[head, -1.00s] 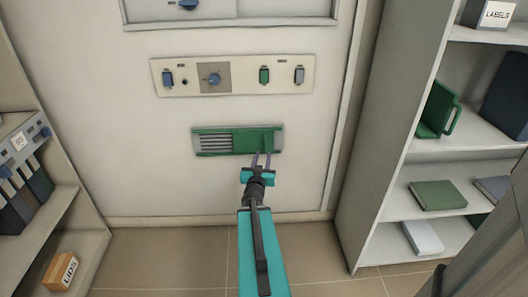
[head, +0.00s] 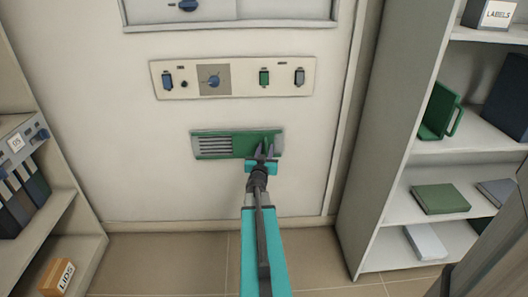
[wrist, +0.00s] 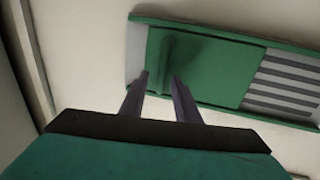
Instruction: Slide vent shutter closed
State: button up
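The green vent shutter (head: 245,143) sits in a low wall vent (head: 196,145). It covers the right part in the head view, while grey slats (head: 215,145) show bare at the left. In the wrist view, the shutter (wrist: 220,75) has a raised handle ridge (wrist: 176,50) near its left end, and the slats (wrist: 285,85) are at the right. My gripper (head: 265,150) is at the shutter's right part. In the wrist view, its two fingers (wrist: 161,77) are apart, near the ridge's lower end, with the ridge roughly between them. Contact cannot be told.
A control panel (head: 232,78) with switches and a knob is on the wall above the vent. Shelves stand at the left (head: 75,215) and right (head: 390,180), holding binders and boxes. The wall around the vent is clear.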

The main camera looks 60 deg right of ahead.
jog(key=shift+d, duration=0.1)
grip_shut()
